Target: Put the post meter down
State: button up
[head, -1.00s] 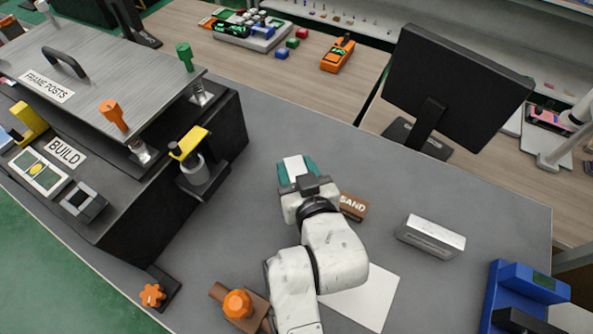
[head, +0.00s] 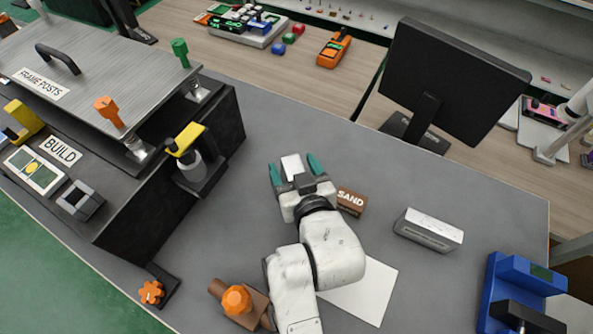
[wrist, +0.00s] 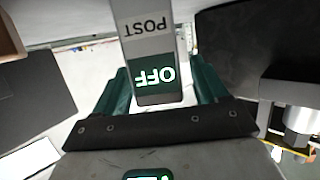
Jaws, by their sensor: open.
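The post meter (head: 291,164) is a light grey block between the teal fingers of my gripper (head: 294,170) in the head view, over the grey bench. In the wrist view the post meter (wrist: 148,45) shows the word POST and a green screen reading OFF, upside down. My gripper (wrist: 160,90) is open, with a finger on each side of the meter and narrow gaps between. The meter's foot is hidden, so I cannot clearly see its contact with the bench.
A brown SAND block (head: 350,201) lies just right of my gripper. A silver slotted block (head: 428,230) and a blue device (head: 520,293) stand further right. The dark fixture (head: 215,130) with a yellow lever is at left. Bare bench lies behind the meter.

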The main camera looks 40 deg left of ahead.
jog(key=v, duration=1.2)
jog(key=shift+r+b, duration=0.2)
jog(key=shift+b, duration=0.15)
